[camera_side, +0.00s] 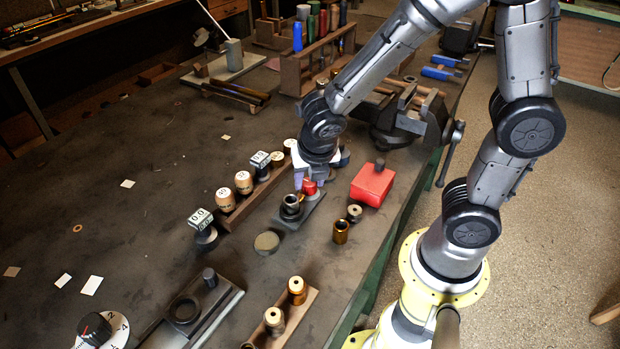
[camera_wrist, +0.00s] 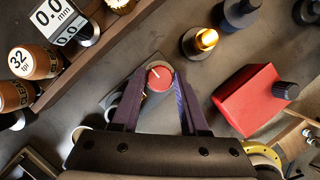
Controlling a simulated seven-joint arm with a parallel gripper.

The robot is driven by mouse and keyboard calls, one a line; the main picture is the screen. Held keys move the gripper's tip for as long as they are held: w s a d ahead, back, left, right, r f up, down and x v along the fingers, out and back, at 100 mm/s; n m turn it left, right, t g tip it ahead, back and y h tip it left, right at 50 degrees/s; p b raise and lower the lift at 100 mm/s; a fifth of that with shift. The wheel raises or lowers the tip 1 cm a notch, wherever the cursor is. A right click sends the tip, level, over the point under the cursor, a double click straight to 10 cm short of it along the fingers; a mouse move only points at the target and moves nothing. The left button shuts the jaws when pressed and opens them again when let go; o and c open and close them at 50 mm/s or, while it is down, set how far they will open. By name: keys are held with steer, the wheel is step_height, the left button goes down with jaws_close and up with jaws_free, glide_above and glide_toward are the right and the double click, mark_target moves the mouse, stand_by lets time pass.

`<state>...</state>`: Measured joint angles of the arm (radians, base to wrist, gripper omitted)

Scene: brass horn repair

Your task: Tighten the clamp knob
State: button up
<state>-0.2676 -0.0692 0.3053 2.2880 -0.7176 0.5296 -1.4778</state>
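The red clamp knob (camera_side: 309,187) sits at the far end of a dark clamp plate (camera_side: 314,205). In the wrist view the knob (camera_wrist: 159,79) is round, with a pale line across its top. My gripper (camera_side: 309,180) points down over it. In the wrist view the two purple fingers (camera_wrist: 159,76) stand on either side of the knob, their tips very close to its left and right edges. I cannot tell whether they press on it. A dark ringed cylinder (camera_side: 291,206) stands on the plate's near part; the fingers partly hide the plate in the wrist view.
A red box with a black knob (camera_side: 372,186) stands right of the clamp. A brass cup (camera_side: 341,232) and a small dark cylinder (camera_side: 354,213) stand nearby. The bench farther left is mostly clear.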

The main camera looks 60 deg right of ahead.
jaws_close()
steer(key=shift+m, duration=0.3)
steer(key=m+g, duration=0.1)
steer(key=m, duration=0.1)
steer(key=m+h, duration=0.1)
steer(key=m, duration=0.1)
steer(key=shift+w+a+m+g, duration=0.1)
steer(key=shift+w+m+g, duration=0.05)
steer(key=shift+m+g, duration=0.2)
steer(key=m+g, duration=0.2)
steer(key=m, duration=0.2)
steer(key=shift+w+m, duration=0.15)
steer(key=shift+m, duration=0.1)
steer(key=m+g, duration=0.1)
steer(key=m, duration=0.4)
steer(key=shift+w+g, duration=0.1)
steer(key=shift+g, duration=0.25)
steer(key=shift+r+m+g+y, duration=0.1)
steer(key=shift+m+g+y, duration=0.25)
steer(key=shift+m, duration=0.75)
steer(key=shift+m+g+y, duration=0.25)
steer(key=shift+m+y, duration=0.1)
steer(key=shift+m, duration=0.75)
steer(key=shift+w, duration=0.1)
